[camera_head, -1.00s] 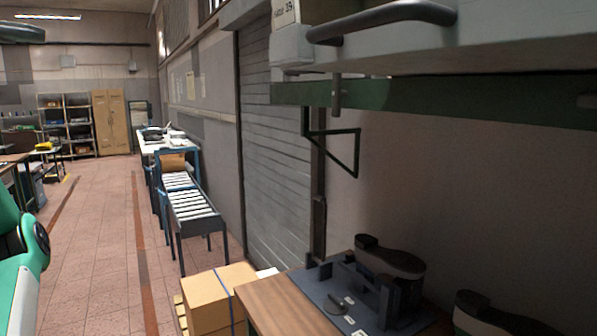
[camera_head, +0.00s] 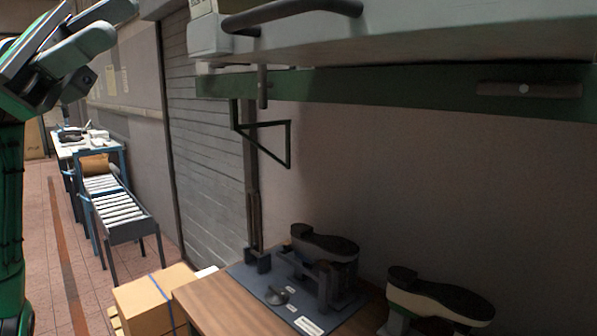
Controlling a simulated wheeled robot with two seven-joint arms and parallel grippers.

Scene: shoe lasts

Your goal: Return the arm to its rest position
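My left arm rises along the left edge of the head view, green and dark. Its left gripper (camera_head: 120,23) is at the top left, high up in front of the wall. Its two grey fingers point right and stand apart, with nothing seen between them. My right gripper is out of view. One shoe last (camera_head: 325,243) with a dark sole rests sole-up on a dark stand on the workbench. A second, pale last (camera_head: 440,298) with a dark sole is at the lower right, its base cut off by the frame.
The wooden workbench (camera_head: 215,308) carries a blue-grey fixture plate (camera_head: 252,282). A shelf with a green beam (camera_head: 400,88) overhangs it. Cardboard boxes (camera_head: 150,300) stand left of the bench. A roller conveyor (camera_head: 118,208) stands farther back, beside open floor.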

